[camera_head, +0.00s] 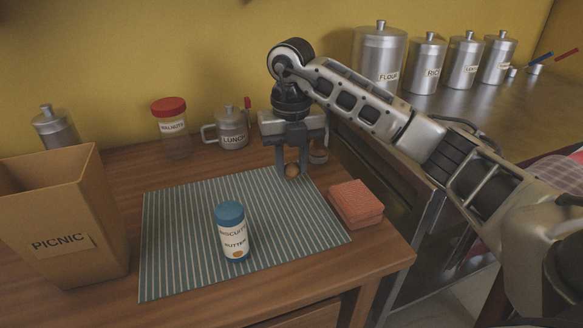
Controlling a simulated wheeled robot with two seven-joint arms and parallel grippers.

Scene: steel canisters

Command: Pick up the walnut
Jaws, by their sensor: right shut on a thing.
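The walnut (292,171) is a small round brown thing at the upper right part of the striped mat (180,240). My right gripper (291,162) points down from above and is shut on the walnut, with its fingers on either side. Whether the walnut touches the mat or hangs just above it, I cannot tell. My left gripper is not in view.
A blue-lidded jar (232,232) stands on the mat. A sponge-like red block (355,204) lies right of it. A PICNIC box (65,215) stands left. A red-lidded jar (172,127) and LUNCH can (232,128) stand behind. Steel canisters (378,55) line the counter.

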